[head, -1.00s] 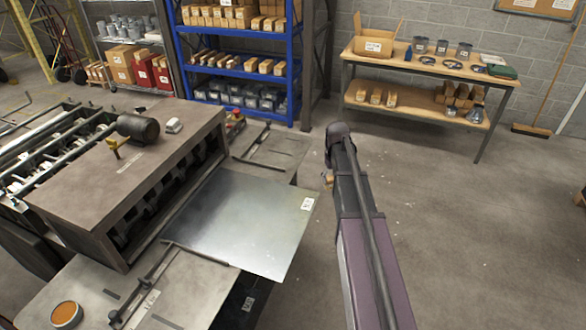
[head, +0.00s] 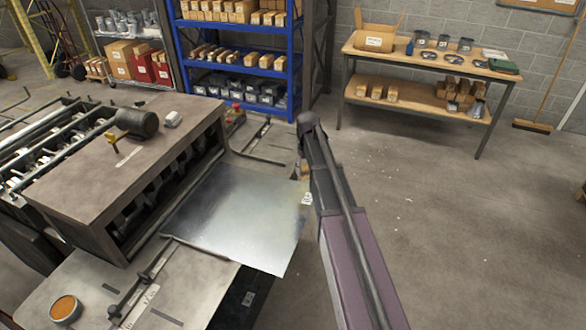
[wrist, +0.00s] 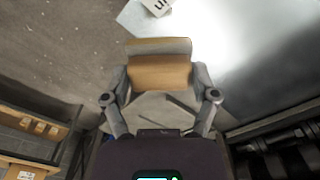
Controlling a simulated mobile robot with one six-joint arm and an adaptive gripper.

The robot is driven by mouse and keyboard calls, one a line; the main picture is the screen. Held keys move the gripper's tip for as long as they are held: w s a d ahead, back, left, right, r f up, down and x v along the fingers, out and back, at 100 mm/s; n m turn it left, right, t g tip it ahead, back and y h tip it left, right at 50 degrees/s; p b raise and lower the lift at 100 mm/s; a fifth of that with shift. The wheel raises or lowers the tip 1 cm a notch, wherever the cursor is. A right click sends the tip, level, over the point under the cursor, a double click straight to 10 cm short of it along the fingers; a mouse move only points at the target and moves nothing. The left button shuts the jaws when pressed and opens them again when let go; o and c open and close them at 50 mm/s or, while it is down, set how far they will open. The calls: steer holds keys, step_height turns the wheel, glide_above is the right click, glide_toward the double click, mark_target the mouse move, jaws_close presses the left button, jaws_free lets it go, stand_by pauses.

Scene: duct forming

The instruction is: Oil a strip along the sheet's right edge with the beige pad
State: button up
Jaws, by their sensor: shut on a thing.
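The metal sheet (head: 232,215) lies on the machine's bed, with a grey sheen and a white label (head: 306,199) at its right edge. My gripper (wrist: 160,85) is shut on the beige pad (wrist: 160,70), one finger at each side. In the wrist view the pad overlaps the sheet (wrist: 235,40) at its edge, close to the label (wrist: 157,6). In the head view my arm hides most of the gripper, and a small bit of the pad (head: 305,170) shows by the sheet's far right corner. I cannot tell whether the pad touches the sheet.
The forming machine (head: 130,165) borders the sheet on the left. An open tin with orange contents (head: 65,309) stands at the front left. A blue shelf rack (head: 238,60) and a workbench (head: 430,62) stand at the back. The floor to the right is clear.

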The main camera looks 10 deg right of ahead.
steer(key=shift+n, duration=0.3)
steer(key=a, duration=0.1)
steer(key=w+a, duration=0.2)
steer(key=shift+a+f, duration=0.25)
steer(key=shift+a, duration=0.15)
